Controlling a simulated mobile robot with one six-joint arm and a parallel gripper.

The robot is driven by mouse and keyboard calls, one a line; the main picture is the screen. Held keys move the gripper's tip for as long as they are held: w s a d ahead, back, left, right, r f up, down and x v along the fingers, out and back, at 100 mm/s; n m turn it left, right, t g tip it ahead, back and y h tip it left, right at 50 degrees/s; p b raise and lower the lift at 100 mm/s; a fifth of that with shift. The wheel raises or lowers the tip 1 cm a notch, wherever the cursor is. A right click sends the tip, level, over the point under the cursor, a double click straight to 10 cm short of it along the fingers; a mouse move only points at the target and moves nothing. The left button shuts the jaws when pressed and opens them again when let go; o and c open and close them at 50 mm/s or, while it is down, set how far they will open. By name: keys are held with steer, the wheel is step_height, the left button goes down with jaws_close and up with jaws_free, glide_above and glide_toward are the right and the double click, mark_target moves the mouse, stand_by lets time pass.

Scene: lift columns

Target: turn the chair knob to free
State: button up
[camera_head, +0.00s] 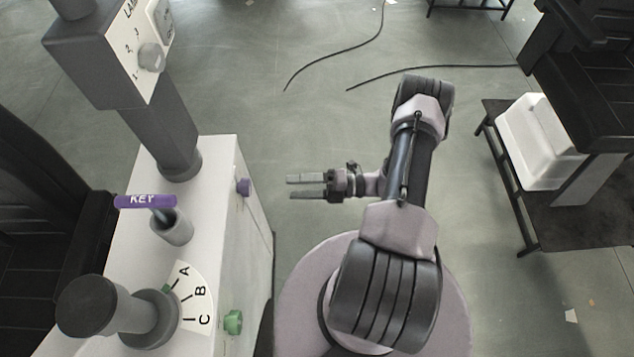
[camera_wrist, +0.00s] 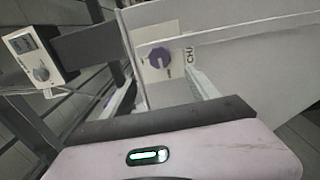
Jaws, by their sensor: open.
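The chair knob (camera_wrist: 158,57) is purple and sits on a pale plate with partly hidden lettering starting "CHA" in the wrist view. In the head view a purple knob (camera_head: 243,187) stands out from the right side of the white cabinet. My gripper (camera_head: 290,187) is open and empty, pointing left at that knob, with a gap between fingertips and knob. In the wrist view its two pale fingers lie below and to either side of the knob. The knob's pointer and the word "free" are too small to read.
The white cabinet (camera_head: 222,165) carries a green knob (camera_head: 232,321), a purple KEY handle (camera_head: 145,201) and a dark lever by an A-B-C dial (camera_head: 195,295). A grey column with a lamp box (camera_head: 105,60) rises behind. A black bench (camera_head: 515,215) stands right. Cables (camera_head: 430,73) lie on the floor.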

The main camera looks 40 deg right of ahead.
steer(key=v, duration=0.5)
steer(key=shift+s+d, duration=0.2)
steer(key=shift+d, duration=0.05)
